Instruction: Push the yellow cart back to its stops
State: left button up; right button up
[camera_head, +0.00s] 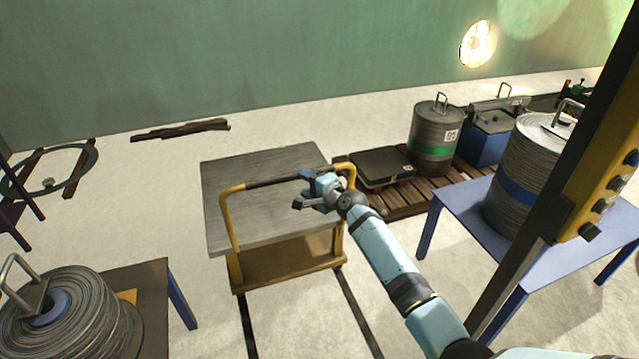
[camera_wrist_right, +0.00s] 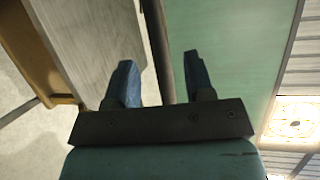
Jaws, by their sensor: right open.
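The yellow cart (camera_head: 285,262) stands mid-floor in the head view, with a grey flat top (camera_head: 262,165) and a lower deck. Its yellow handle frame (camera_head: 229,215) faces me and has a dark crossbar (camera_head: 270,182). My right gripper (camera_head: 303,190) is at the right part of this crossbar. In the right wrist view my right gripper (camera_wrist_right: 160,62) is open, and the dark bar (camera_wrist_right: 156,35) shows between its two fingers. I cannot tell whether the fingers touch it. I cannot make out the stops. My left gripper is not in view.
Two dark floor lines (camera_head: 357,312) run from the cart toward me. A wooden pallet (camera_head: 408,200) with a drum (camera_head: 436,135) stands close at its right. A blue table (camera_head: 462,204) is at right, and a table with a wire coil (camera_head: 65,320) at front left. Dark planks (camera_head: 180,130) lie behind.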

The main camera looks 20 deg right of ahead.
pick_arm(q)
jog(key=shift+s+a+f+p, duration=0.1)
jog(key=shift+p, duration=0.35)
pick_arm(e)
jog(key=v, duration=0.5)
jog(key=shift+s+r, duration=0.1)
jog(key=shift+s, duration=0.05)
